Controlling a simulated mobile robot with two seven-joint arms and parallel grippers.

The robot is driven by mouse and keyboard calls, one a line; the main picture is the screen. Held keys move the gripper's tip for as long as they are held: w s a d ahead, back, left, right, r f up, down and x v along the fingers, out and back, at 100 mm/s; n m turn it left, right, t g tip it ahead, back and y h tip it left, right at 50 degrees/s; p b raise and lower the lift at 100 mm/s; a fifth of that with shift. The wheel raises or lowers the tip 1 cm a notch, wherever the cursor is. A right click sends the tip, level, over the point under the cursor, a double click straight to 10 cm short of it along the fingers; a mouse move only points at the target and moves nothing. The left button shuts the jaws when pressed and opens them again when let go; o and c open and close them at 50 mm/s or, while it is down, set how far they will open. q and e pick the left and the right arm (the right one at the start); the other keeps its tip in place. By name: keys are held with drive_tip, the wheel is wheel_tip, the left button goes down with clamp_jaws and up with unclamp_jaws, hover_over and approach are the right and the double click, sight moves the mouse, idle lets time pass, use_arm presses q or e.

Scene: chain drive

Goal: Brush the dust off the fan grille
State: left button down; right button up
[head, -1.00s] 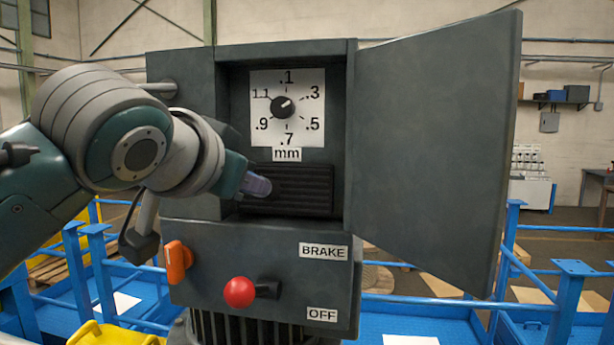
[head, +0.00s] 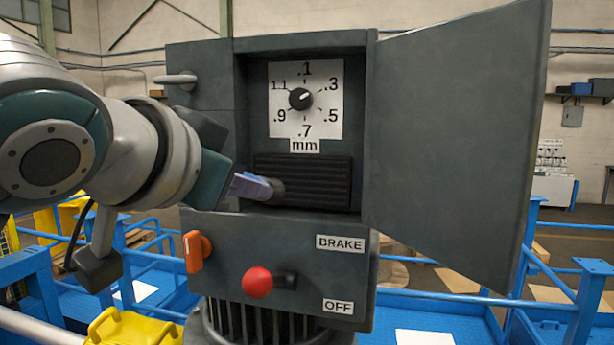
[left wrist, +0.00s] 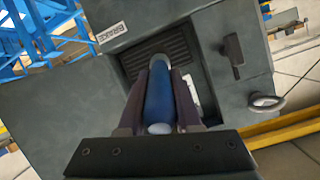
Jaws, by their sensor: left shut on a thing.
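The fan grille (head: 318,182) is a dark slatted panel at the bottom of the open cabinet recess. It also shows in the left wrist view (left wrist: 178,43). My left gripper (head: 256,186) is shut on a brush with a blue handle (left wrist: 159,98). The brush's grey-brown head (head: 278,189) overlaps the lower left of the grille in the head view. I cannot tell whether its bristles touch the slats. No dust is clearly visible on the slats. My right gripper is not in view.
The cabinet door (head: 455,150) stands open on the right. A dial (head: 300,98) sits above the grille. An orange switch (head: 195,250) and a red knob (head: 257,282) stick out below the recess. Blue railings (head: 450,299) surround the machine.

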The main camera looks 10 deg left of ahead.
use_arm(q)
drive_tip(key=shift+s, duration=0.15)
drive_tip(key=shift+s, duration=1.4)
